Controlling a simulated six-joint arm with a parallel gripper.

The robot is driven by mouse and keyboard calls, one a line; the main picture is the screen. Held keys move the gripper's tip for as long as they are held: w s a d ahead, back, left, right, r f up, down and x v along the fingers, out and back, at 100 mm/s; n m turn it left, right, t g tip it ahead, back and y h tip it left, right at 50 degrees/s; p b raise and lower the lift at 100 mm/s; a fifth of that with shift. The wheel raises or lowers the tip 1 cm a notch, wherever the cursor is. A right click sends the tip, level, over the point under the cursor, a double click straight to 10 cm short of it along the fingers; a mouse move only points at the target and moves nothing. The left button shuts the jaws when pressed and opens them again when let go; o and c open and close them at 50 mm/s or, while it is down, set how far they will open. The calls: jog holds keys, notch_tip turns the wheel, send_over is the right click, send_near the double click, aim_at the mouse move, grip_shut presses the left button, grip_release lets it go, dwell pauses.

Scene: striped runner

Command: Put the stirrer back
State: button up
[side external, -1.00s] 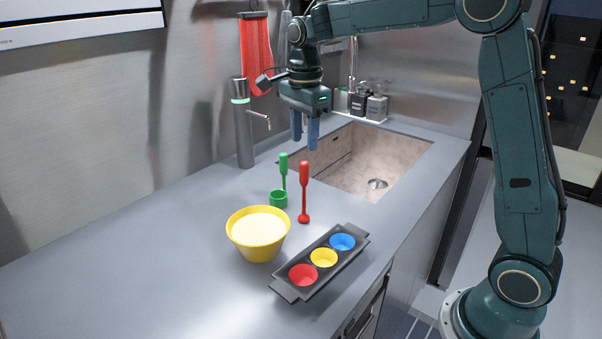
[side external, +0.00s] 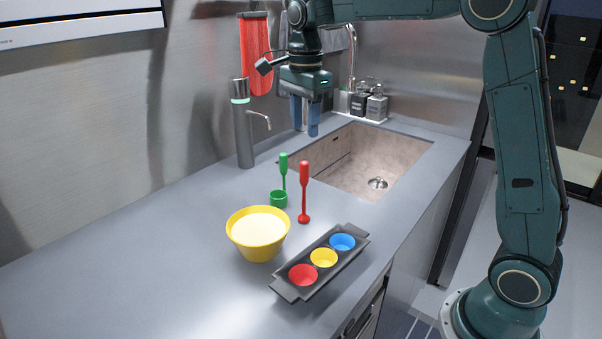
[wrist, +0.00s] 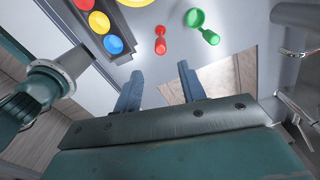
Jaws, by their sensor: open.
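A red long-handled tool (side external: 304,190) stands upright on a small foot on the counter. A green tool (side external: 283,171) is upright at a green cup (side external: 278,198) just left of it; I cannot tell which is the stirrer or whether the green tool is joined to the cup. The wrist view shows the red tool (wrist: 160,46) and green tool (wrist: 209,37) beyond the fingers. A yellow bowl (side external: 236,237) of pale contents stands in front. My gripper (side external: 305,127) is open and empty, well above the counter behind both tools; its blue fingers also show in the wrist view (wrist: 160,75).
A dark tray (side external: 288,291) holds red, yellow and blue cups at the front right. The sink (side external: 352,160) lies behind the tools, with a tall dispenser (side external: 242,135) to its left and bottles (side external: 376,105) behind. The counter's left side is clear.

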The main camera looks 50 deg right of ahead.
jog(key=s+a+r+n+t, duration=0.2)
jog(key=s+n, duration=0.3)
jog(key=s, duration=0.2)
jog(key=s+a+r+n+t, duration=0.1)
jog(key=s+n, duration=0.5)
jog(key=s, duration=0.2)
jog(key=s+f+n+t, duration=0.1)
jog(key=s+f+n, duration=0.1)
jog(key=s+n, duration=0.3)
jog(key=s+a+f+n+t, duration=0.1)
jog(key=s+f+n, duration=0.2)
jog(key=s, duration=0.3)
jog(key=shift+s+a+n+t, duration=0.3)
jog(key=shift+s+n, duration=0.1)
jog(key=shift+n, duration=0.5)
